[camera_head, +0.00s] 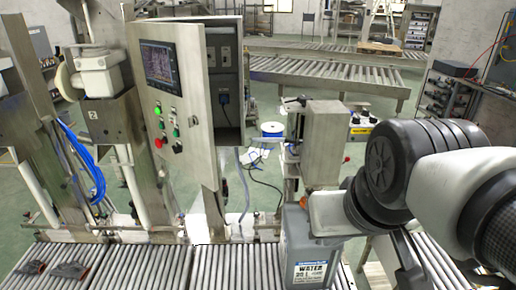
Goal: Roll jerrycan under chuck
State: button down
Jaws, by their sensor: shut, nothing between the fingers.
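A grey-blue jerrycan (308,250) stands upright on the roller conveyor at the bottom centre, with a white "WATER 20 L" label on its front. My arm comes in from the right. My gripper (328,213) is at the top right of the jerrycan and covers part of its top. It is shut and holds nothing. Its fingertips are hard to make out, and I cannot tell whether they touch the can. A metal head unit (322,143) on a post stands behind the jerrycan. It may be the chuck, but no chuck jaws are clearly visible.
The conveyor rollers (235,268) left of the jerrycan are clear. Dark gloves (70,270) lie at the far left. A control cabinet (175,110) and filling columns (100,100) with blue hoses stand behind the conveyor. My arm hides much of the right side.

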aim_at(307, 264)
jog(key=i+j, duration=0.1)
jog(key=j, duration=0.3)
jog(key=i+j+z, duration=0.1)
jog(key=j, duration=0.25)
jog(key=i+j, duration=0.15)
jog(key=j, duration=0.25)
